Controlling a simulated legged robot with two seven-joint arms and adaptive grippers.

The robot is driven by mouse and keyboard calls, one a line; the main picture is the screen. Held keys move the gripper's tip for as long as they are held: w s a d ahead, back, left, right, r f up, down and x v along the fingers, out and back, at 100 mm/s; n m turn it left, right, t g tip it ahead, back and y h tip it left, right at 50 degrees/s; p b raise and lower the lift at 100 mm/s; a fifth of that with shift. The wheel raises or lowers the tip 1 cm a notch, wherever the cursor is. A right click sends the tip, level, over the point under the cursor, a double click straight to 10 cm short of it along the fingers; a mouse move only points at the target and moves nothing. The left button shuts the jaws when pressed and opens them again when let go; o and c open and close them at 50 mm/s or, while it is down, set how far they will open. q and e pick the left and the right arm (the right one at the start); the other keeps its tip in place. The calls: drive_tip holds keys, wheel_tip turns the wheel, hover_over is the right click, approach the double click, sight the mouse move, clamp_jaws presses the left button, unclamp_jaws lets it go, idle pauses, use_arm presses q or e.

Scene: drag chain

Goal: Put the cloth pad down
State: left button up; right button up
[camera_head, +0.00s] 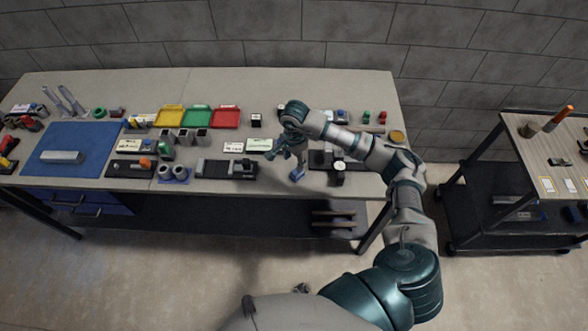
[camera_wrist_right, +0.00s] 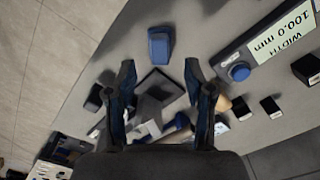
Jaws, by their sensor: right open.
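A small blue pad, apparently the cloth pad (camera_head: 297,174), lies on the workbench near its front edge. It also shows in the right wrist view (camera_wrist_right: 160,44), flat on the grey top, beyond my fingertips and apart from them. My right gripper (camera_head: 285,154) is above the bench, just behind and left of the pad in the head view. In the right wrist view my right gripper (camera_wrist_right: 159,72) has its two fingers spread wide with nothing held between them. My left gripper is out of view.
A label stand reading "WIDTH 100.0 mm" (camera_wrist_right: 272,44) is near the pad. A black fixture (camera_head: 226,168) lies left of my gripper. Yellow, green and red trays (camera_head: 197,118) stand behind. A blue mat (camera_head: 98,138) covers the left end. A cart (camera_head: 540,150) stands right.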

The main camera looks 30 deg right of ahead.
drive_tip(key=shift+a+r, duration=0.2)
drive_tip(key=shift+r, duration=0.7)
drive_tip(key=shift+a+r, duration=0.15)
drive_tip(key=shift+r, duration=0.7)
drive_tip(key=shift+d+f, duration=0.1)
drive_tip(key=shift+d, duration=0.15)
drive_tip(key=shift+a, duration=0.1)
